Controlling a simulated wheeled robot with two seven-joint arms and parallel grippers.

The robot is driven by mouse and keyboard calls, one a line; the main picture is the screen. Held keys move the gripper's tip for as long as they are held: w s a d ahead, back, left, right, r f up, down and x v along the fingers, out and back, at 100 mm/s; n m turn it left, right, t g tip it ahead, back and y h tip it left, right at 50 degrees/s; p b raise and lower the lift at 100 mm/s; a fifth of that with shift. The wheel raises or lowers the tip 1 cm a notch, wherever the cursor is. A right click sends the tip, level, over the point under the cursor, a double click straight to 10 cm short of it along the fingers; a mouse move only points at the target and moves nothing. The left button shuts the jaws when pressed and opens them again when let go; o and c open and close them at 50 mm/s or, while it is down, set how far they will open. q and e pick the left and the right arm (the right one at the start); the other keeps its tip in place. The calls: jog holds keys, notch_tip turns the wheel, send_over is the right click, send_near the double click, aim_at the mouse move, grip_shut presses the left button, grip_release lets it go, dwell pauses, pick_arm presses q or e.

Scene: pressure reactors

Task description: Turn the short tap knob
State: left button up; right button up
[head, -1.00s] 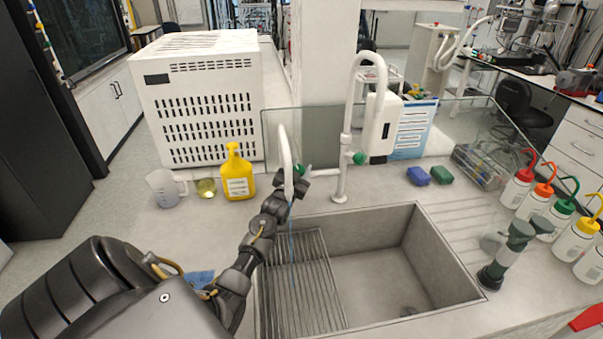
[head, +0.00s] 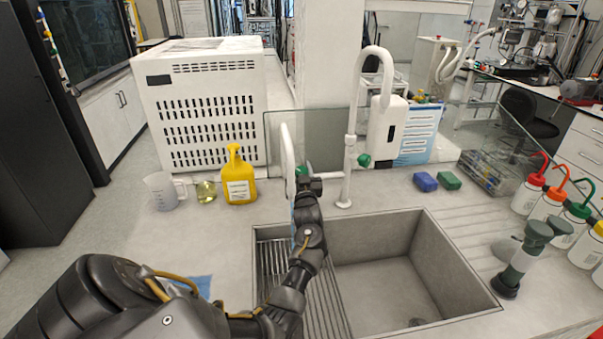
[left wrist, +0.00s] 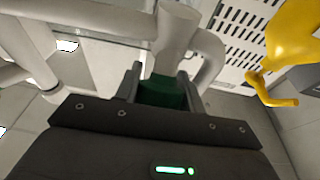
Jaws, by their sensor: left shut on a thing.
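The short tap (head: 287,158) is a white curved spout at the back left of the sink. Its green knob (head: 302,170) shows just above my left gripper (head: 308,183) in the head view. In the left wrist view the green knob (left wrist: 163,92) sits between the two fingers of my left gripper (left wrist: 158,88), which is shut on it. The knob's lower part is hidden by the gripper body. A thin bluish streak shows below the spout, partly hidden by my arm. My right gripper is not in view.
The tall tap (head: 350,150) with its own green knob (head: 364,160) stands close to the right. A yellow bottle (head: 240,178) and a beaker (head: 162,191) stand to the left. The sink (head: 385,265) lies in front, with a glass screen (head: 327,135) behind.

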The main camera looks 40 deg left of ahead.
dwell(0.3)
pick_arm(q)
jog(key=o, duration=0.7)
jog(key=shift+a, duration=0.1)
jog(key=shift+s+d, duration=0.2)
jog(key=shift+d, duration=0.1)
jog(key=p+v, duration=0.3)
jog(key=v, duration=0.7)
jog(key=shift+p, duration=0.4)
jog(key=shift+d+f, duration=0.1)
